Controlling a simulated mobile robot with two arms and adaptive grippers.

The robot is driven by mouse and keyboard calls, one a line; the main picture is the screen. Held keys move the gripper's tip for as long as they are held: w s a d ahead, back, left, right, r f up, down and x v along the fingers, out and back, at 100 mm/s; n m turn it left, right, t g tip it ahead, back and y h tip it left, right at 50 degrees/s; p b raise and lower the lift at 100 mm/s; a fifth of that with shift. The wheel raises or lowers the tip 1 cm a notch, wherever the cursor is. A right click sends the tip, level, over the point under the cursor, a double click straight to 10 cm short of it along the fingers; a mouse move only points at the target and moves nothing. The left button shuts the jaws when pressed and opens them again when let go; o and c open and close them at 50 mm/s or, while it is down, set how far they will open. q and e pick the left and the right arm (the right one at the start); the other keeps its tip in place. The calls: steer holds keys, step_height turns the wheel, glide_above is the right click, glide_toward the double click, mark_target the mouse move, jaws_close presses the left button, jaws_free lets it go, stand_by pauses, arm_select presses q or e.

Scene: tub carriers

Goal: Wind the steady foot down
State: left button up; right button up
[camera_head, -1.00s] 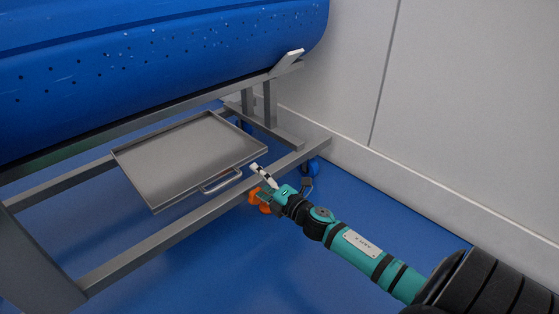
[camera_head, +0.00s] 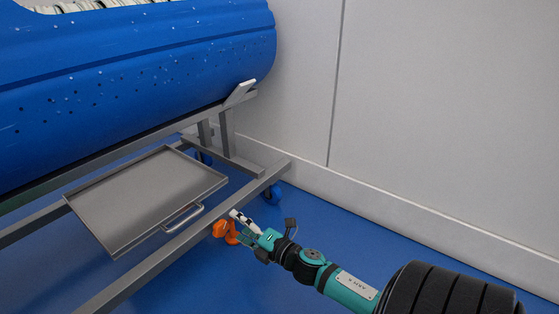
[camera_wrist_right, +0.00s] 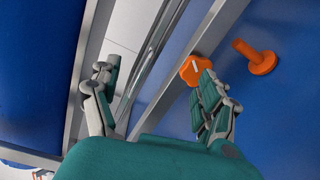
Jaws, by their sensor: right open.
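The steady foot shows as an orange lobed knob (camera_head: 219,229) at the carrier's lower rail, with an orange foot (camera_head: 232,239) below it. In the right wrist view, the knob (camera_wrist_right: 190,72) has a white mark and sits just inside the tip of the right-hand finger; I cannot tell whether they touch. The orange foot (camera_wrist_right: 260,62), a post with a round disc, lies beyond, apart from the fingers. My right gripper (camera_head: 240,226) is open and empty beside the knob; its spread fingers also show in the wrist view (camera_wrist_right: 158,85). My left gripper is out of view.
The blue perforated tub (camera_head: 130,90) lies on the grey carrier frame (camera_head: 150,262). A metal tray (camera_head: 150,192) with a handle (camera_head: 184,217) is near the gripper.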

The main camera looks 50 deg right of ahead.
steer(key=s+d+p, duration=0.1)
steer(key=s, duration=1.1)
steer(key=shift+s, duration=0.25)
stand_by(0.5)
steer(key=shift+p, duration=0.45)
